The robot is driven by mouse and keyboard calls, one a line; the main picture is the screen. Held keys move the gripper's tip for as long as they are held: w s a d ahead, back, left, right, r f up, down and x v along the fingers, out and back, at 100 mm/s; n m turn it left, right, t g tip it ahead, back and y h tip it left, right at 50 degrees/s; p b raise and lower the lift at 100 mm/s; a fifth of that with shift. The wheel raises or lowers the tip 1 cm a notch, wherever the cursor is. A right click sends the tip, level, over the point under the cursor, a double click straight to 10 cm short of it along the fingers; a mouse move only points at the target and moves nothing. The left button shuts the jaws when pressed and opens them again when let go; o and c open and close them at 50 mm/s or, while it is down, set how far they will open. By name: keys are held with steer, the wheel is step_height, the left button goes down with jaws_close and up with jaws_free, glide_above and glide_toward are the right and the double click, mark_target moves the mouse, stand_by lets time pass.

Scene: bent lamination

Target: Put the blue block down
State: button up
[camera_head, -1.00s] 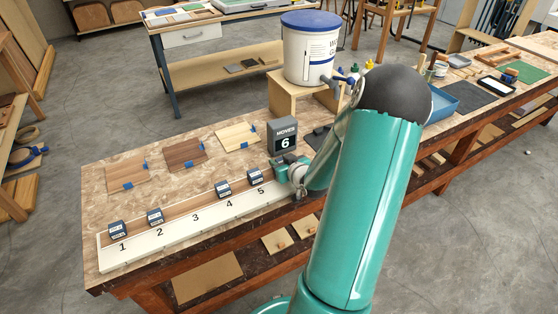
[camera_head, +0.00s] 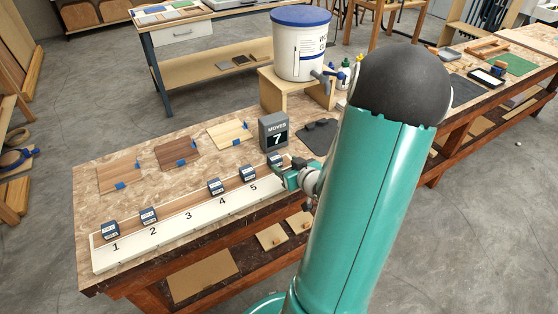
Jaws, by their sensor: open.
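A dark blue block (camera_head: 275,160) with a pale label sits at the right end of the white numbered board (camera_head: 168,233), past number 5. My gripper (camera_head: 281,176) is open, just in front of this block; I cannot tell whether they touch. Similar blue blocks sit behind number 1 (camera_head: 110,230), number 2 (camera_head: 148,216), number 4 (camera_head: 215,187) and number 5 (camera_head: 248,174). The place behind number 3 is empty. My arm hides the area right of the gripper.
A grey counter (camera_head: 274,132) reading "MOVES 7" stands behind the board's right end. A white bucket (camera_head: 300,48) with a blue lid stands on a wooden stand (camera_head: 273,92). Thin wood panels (camera_head: 177,152) lie behind the board.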

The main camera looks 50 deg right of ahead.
steer(key=shift+v, duration=1.25)
steer(key=shift+w+a+r, duration=0.1)
steer(key=shift+w+r, duration=0.1)
steer(key=shift+w, duration=0.1)
steer(key=w+a+r+n+g, duration=0.2)
steer(key=w+a+r+g, duration=0.3)
steer(key=a+r, duration=0.75)
steer(key=s+a+r+y, duration=0.1)
steer(key=s+a+r, duration=0.1)
steer(key=a, duration=0.5)
steer(key=s+a+r+n+g+y, duration=0.1)
steer(key=s+a+r, duration=0.1)
steer(key=s+a, duration=0.3)
steer(key=s+a+r+g+y, duration=0.1)
steer(key=s+a+r+y, duration=0.1)
steer(key=a, duration=0.7)
steer(key=shift+s+a+r+n, duration=0.2)
steer(key=shift+s+r+n, duration=0.1)
steer(key=shift+s, duration=0.5)
